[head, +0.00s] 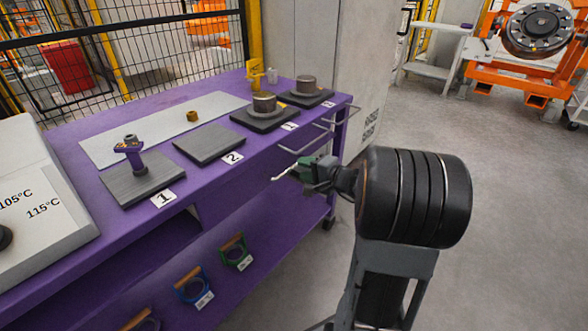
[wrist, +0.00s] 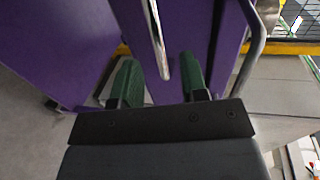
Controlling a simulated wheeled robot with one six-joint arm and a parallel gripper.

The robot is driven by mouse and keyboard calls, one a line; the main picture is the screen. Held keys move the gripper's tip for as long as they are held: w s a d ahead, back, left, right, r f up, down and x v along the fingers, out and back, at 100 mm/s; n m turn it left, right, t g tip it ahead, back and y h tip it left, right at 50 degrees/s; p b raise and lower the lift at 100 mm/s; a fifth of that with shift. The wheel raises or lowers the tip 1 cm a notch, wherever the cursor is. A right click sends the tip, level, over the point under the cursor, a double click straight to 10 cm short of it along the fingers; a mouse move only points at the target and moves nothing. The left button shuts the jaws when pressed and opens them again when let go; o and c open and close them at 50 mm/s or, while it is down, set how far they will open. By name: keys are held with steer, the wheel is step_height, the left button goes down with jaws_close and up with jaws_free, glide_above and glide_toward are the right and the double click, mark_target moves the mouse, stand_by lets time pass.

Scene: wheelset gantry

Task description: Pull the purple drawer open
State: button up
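The purple drawer (head: 250,187) is in the front of the purple workbench; its outline is partly hidden by my arm and hard to separate from the bench. A slim silver handle bar (head: 283,173) shows at my fingertips in the head view. In the wrist view the bar (wrist: 156,38) runs down between my fingers, in front of a purple panel (wrist: 190,35). My gripper (head: 300,170) has green fingers, which stand apart in the wrist view (wrist: 160,78). The bar's near end lies in the gap, with space visible on both sides. I cannot tell whether either finger touches it.
Other metal bars (head: 306,138) stick out from the bench's right end. Coloured tools (head: 194,285) lie on the lower shelf.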

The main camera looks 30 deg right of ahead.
mark_target(294, 165)
steer(key=shift+b+x, duration=0.35)
steer(key=shift+x, duration=2.15)
steer(key=shift+c, duration=0.5)
jaws_close()
